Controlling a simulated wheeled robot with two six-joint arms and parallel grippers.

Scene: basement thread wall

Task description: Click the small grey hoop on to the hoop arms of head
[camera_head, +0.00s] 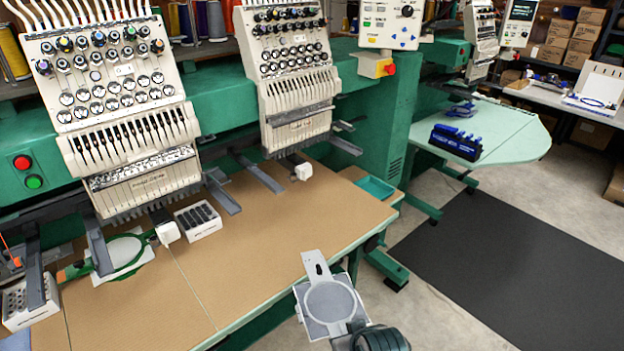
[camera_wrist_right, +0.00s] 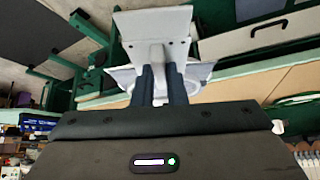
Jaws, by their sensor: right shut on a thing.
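The small grey hoop (camera_head: 328,299) holds a square of grey cloth and has flat light-grey plates at its ends. It is in front of the table's front edge, over the floor. My right gripper (camera_wrist_right: 165,85) is shut on the hoop's near plate, which shows as a pale bracket (camera_wrist_right: 157,30) in the right wrist view. In the head view the gripper is at the lower middle, its fingertips largely hidden. The middle machine head (camera_head: 287,60) has two bare dark hoop arms, one at left (camera_head: 262,176) and one at right (camera_head: 345,145). My left gripper is out of view.
The left head (camera_head: 115,80) has a green hoop (camera_head: 118,252) with white cloth under it. A white box with dark items (camera_head: 199,220) and another box (camera_head: 22,308) stand on the tan table (camera_head: 240,260). A teal tray (camera_head: 375,187) is at its right. The table's middle is clear.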

